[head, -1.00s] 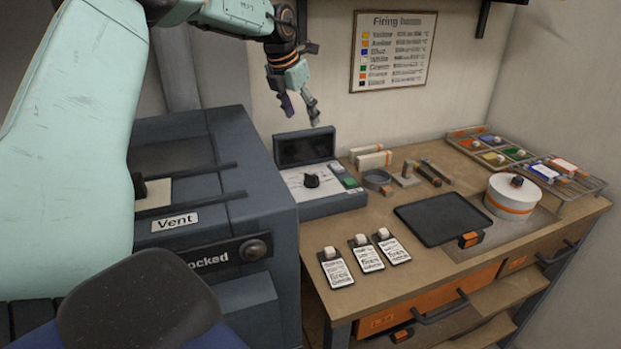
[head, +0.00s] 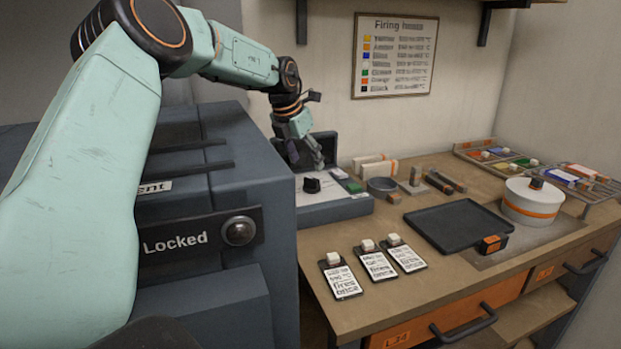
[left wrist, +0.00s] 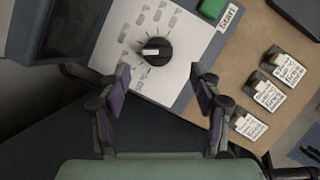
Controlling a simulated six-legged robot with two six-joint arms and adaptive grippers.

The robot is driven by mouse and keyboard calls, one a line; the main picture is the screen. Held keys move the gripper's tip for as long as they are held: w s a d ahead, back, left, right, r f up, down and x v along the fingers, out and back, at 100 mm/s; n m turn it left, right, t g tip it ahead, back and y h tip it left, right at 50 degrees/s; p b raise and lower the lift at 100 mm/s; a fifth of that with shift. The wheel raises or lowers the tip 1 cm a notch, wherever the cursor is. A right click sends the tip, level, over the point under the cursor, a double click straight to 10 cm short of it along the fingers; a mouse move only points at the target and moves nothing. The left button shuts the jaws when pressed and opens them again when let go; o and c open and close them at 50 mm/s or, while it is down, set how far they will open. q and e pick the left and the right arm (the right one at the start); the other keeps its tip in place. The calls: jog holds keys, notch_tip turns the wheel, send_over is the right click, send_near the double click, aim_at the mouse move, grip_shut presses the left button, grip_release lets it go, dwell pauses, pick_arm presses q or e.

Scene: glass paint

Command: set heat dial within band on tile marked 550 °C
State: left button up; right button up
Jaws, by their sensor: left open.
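The heat dial (head: 311,185) is a black knob on the light sloped panel of a grey control box (head: 335,212). In the left wrist view the dial (left wrist: 155,50) has a pale pointer mark and a ring of small marks around it, too small to read. My left gripper (head: 305,160) is open above the box, behind the dial in the head view. In the left wrist view its fingers (left wrist: 160,85) are spread on either side, short of the dial and not touching it. Several label tiles (head: 379,265) lie on the bench; their temperatures are too blurred to read.
A green Start button (left wrist: 213,8) sits on the panel. A kiln marked Locked (head: 215,235) stands left of the bench. A black tray (head: 455,225) and white round pot (head: 531,200) are at right. A Firing chart (head: 394,57) hangs on the wall.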

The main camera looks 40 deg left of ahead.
aim_at(312, 179)
pick_arm(q)
jog(key=x, duration=0.5)
jog(key=shift+a, duration=0.25)
jog(key=shift+w+f, duration=0.15)
jog(key=shift+f, duration=0.2)
jog(key=shift+d+f, duration=0.1)
jog(key=shift+d, duration=0.05)
jog(key=shift+f, duration=0.1)
jog(key=shift+w, duration=0.1)
jog(key=shift+c, duration=0.8)
jog(key=c, duration=1)
